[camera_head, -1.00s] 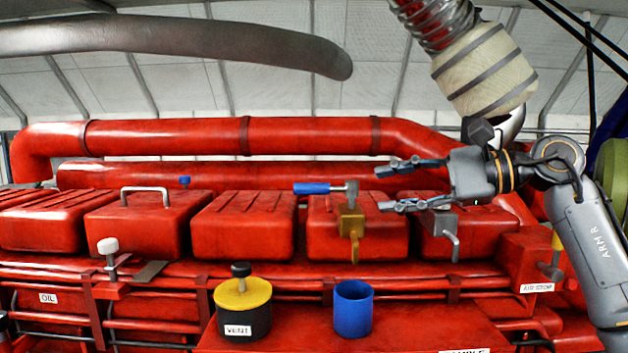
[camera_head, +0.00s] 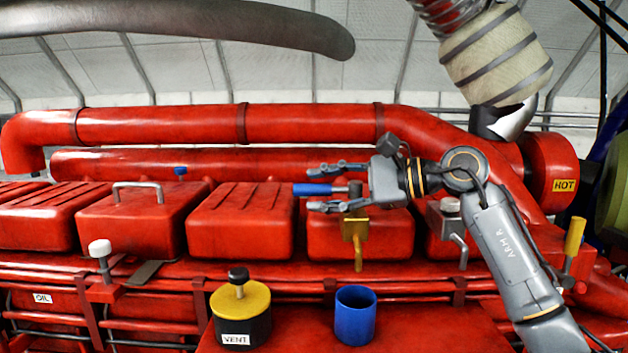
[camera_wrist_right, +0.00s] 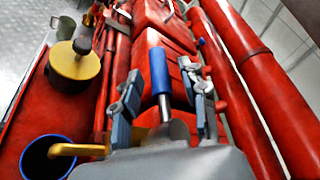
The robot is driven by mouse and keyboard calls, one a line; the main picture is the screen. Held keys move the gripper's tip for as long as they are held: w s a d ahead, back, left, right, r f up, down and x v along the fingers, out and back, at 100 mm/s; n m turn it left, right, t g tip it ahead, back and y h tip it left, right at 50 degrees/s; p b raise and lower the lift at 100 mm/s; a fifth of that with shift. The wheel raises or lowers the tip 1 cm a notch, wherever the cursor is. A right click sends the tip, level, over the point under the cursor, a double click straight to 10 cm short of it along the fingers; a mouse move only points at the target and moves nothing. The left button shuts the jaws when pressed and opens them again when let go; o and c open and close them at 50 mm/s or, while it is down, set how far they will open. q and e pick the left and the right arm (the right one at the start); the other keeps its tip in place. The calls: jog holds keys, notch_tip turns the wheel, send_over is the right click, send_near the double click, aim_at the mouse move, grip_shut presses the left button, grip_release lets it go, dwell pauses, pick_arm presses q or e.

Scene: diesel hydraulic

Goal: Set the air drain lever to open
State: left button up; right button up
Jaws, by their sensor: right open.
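The lever with the blue handle (camera_head: 312,189) lies level, pointing left, above a brass valve body (camera_head: 354,228) with a downward spout. In the right wrist view the blue handle (camera_wrist_right: 158,70) and its grey metal shank stand between the two fingers. My right gripper (camera_head: 322,189) is open, with one finger above and one below the handle in the head view. I see a gap on both sides in the wrist view, so it does not appear to grip. My palm hides the lever's pivot end. My left gripper is not in view.
A blue cup (camera_head: 355,318) and a yellow-topped VENT canister (camera_head: 240,312) stand on the red ledge in front. Red engine covers (camera_head: 240,220) and a thick red pipe (camera_head: 240,125) lie behind. A yellow-handled lever (camera_head: 574,237) is at the right.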

jog(key=shift+x, duration=0.95)
grip_shut()
